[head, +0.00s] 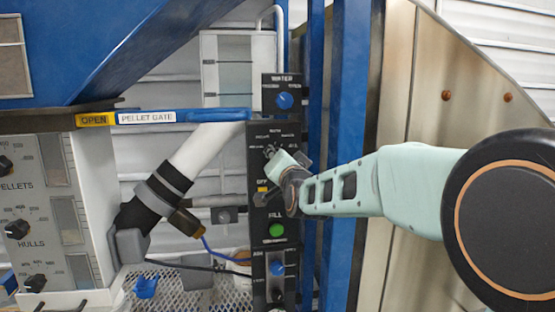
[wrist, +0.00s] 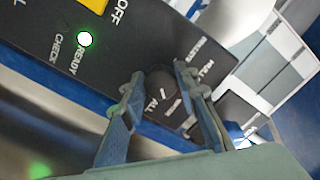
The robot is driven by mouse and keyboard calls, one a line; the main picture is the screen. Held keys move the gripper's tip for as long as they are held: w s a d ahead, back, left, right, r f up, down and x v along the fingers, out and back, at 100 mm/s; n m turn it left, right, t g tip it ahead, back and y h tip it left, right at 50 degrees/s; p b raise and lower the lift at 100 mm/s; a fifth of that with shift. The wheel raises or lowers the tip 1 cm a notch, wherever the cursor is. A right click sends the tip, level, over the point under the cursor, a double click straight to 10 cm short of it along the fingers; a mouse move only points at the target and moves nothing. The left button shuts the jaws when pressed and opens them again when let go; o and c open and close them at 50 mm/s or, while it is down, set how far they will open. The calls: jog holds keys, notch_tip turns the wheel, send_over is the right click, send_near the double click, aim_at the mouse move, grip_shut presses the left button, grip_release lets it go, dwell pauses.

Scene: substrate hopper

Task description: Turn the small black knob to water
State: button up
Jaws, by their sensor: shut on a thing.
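The small black knob (wrist: 162,82) sits on the dark control panel (wrist: 55,65) in the wrist view, with white labels around it, including ALL and what looks like HULLS and PELLETS. My gripper (wrist: 156,78) has one finger on each side of the knob and is shut on it. In the head view my gripper (head: 272,154) reaches the upper middle of the panel (head: 259,140) from the right and mostly hides the knob. The WATER label is hard to read beside the knob, and I cannot tell exactly where its pointer stands.
A blue knob (head: 285,100) under a WATER heading is above, and a green FILL button (head: 277,230) is below. A lit lamp (wrist: 84,39) is near READY and CHECK. A blue post (head: 348,90) stands close on the right. The pellet gate handle (head: 215,115) is on the left.

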jog(key=o, duration=1.1)
jog(key=shift+o, duration=0.2)
jog(key=v, duration=0.7)
jog(key=shift+s, duration=0.25)
jog(key=shift+d, duration=0.1)
